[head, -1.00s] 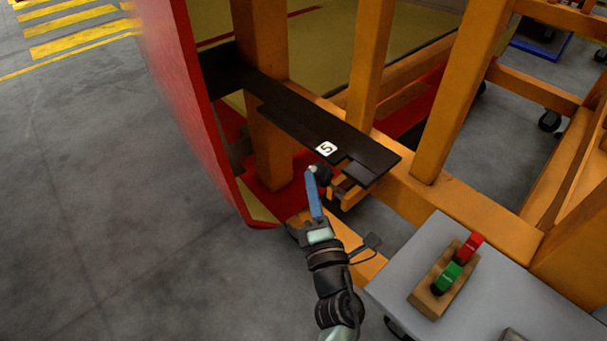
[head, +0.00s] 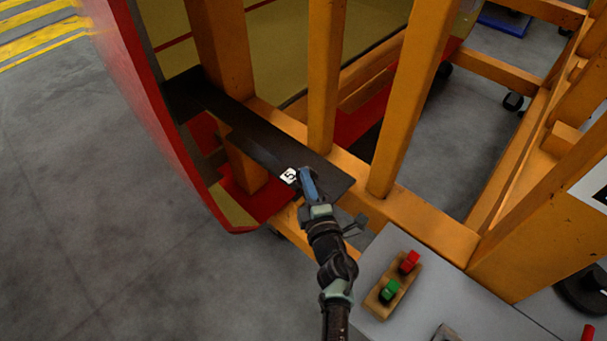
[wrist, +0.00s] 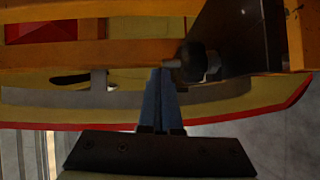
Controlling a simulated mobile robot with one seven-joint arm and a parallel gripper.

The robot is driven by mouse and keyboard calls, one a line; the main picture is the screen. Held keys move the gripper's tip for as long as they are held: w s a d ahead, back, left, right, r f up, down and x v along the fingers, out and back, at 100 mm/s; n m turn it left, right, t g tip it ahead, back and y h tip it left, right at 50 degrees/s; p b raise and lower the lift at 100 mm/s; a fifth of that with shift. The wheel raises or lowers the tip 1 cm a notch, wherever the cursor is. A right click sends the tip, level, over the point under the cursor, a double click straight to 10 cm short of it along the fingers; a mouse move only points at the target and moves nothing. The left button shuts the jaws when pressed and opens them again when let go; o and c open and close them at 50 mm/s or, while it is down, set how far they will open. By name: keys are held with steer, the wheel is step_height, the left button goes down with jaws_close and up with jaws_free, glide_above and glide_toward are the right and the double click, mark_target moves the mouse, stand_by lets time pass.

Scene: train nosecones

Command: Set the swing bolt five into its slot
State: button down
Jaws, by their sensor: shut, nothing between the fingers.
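A dark plate (head: 255,150) with a white "5" label (head: 289,175) runs along the orange frame. In the wrist view, a dark round knob with a small grey tip, apparently swing bolt five (wrist: 197,62), sits beside the dark plate (wrist: 232,35). My gripper (head: 307,178) has its blue fingers shut and empty, overlapping the plate just right of the label. In the wrist view its fingertips (wrist: 161,73) are just left of and below the knob; I cannot tell whether they touch it. The bolt is hidden in the head view, and I cannot make out the slot.
Orange beams (head: 325,80) rise behind the plate, and a red panel (head: 140,110) stands at left. A grey table (head: 350,300) at lower right carries a wooden block with a green piece (head: 390,291) and a red piece (head: 410,262). The floor at left is clear.

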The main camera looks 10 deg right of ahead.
steer(key=shift+w+d+r, duration=0.2)
steer(key=shift+w+d, duration=0.1)
steer(key=shift+d, duration=0.05)
steer(key=shift+d+r+p, duration=0.1)
steer(key=shift+d+p, duration=0.05)
steer(key=shift+p, duration=0.15)
